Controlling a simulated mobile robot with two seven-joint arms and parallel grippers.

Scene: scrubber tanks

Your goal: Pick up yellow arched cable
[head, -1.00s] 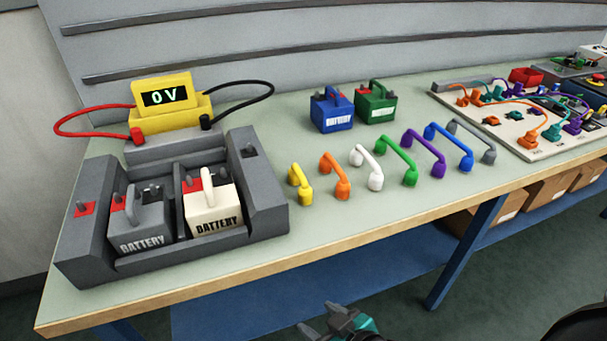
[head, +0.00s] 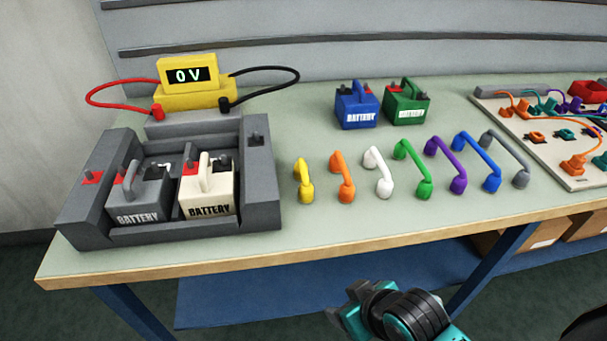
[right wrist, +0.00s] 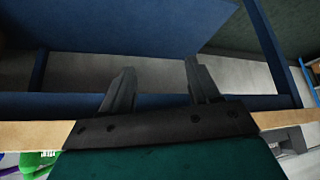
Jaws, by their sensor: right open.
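The yellow arched cable (head: 304,180) stands on the table just right of the grey battery tray, at the left end of a row of arched cables. My right gripper (head: 340,303) is low in front of the table's front edge, below and to the right of the yellow cable, and apart from it. In the right wrist view its two fingers (right wrist: 158,85) are spread with nothing between them. The yellow cable cannot be made out in the right wrist view. My left gripper is not in view.
Orange (head: 343,177), white (head: 378,172), green (head: 413,170) and further arched cables stand to the right. The grey tray (head: 255,195) holds two batteries, with a yellow meter (head: 188,82) behind reading 0 V. The wooden table edge (head: 300,250) lies between my gripper and the cables.

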